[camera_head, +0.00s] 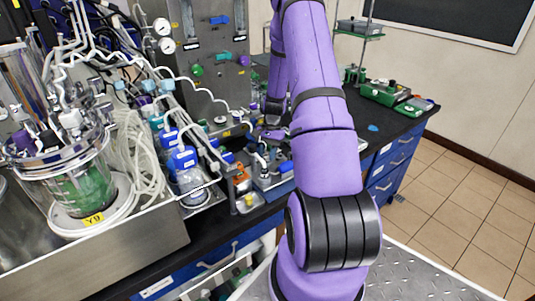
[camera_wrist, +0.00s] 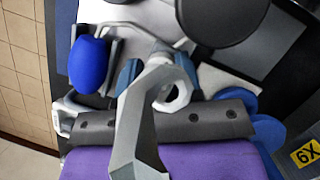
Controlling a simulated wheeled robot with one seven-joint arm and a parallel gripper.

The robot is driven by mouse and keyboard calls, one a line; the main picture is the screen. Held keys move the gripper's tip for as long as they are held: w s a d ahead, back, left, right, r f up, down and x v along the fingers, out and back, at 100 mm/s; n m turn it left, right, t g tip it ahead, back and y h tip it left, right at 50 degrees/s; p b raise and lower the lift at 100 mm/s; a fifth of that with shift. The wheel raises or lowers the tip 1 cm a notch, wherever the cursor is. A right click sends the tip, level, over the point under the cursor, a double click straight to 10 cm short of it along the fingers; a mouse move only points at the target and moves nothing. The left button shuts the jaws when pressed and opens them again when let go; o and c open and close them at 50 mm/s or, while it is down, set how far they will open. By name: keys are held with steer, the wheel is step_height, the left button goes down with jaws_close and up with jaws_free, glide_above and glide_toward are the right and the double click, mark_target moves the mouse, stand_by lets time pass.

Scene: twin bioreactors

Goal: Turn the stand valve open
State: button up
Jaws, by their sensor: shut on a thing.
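My gripper (camera_head: 268,135) reaches down to the bench beside the foot of the grey stand panel. Its tips are small and dark in the head view, partly hidden by my purple arm. The grey stand panel (camera_head: 209,90) carries blue and green valve handles. Which valve is held is unclear.
A glass bioreactor vessel (camera_head: 75,185) with tubing stands at the left. Blue-capped bottles (camera_head: 187,170) crowd the bench between it and my arm. Green equipment (camera_head: 385,92) sits on the black bench at the right. The tiled floor (camera_head: 460,200) at the right is clear.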

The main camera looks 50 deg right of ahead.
steer(key=shift+n+g, duration=0.4)
steer(key=shift+n, duration=0.7)
steer(key=shift+h, duration=0.3)
steer(key=o, duration=0.9)
steer(key=shift+o, duration=0.2)
steer(key=v, duration=1)
steer(key=shift+r, duration=0.35)
steer(key=shift+w+d, duration=0.1)
steer(key=shift+d, duration=0.05)
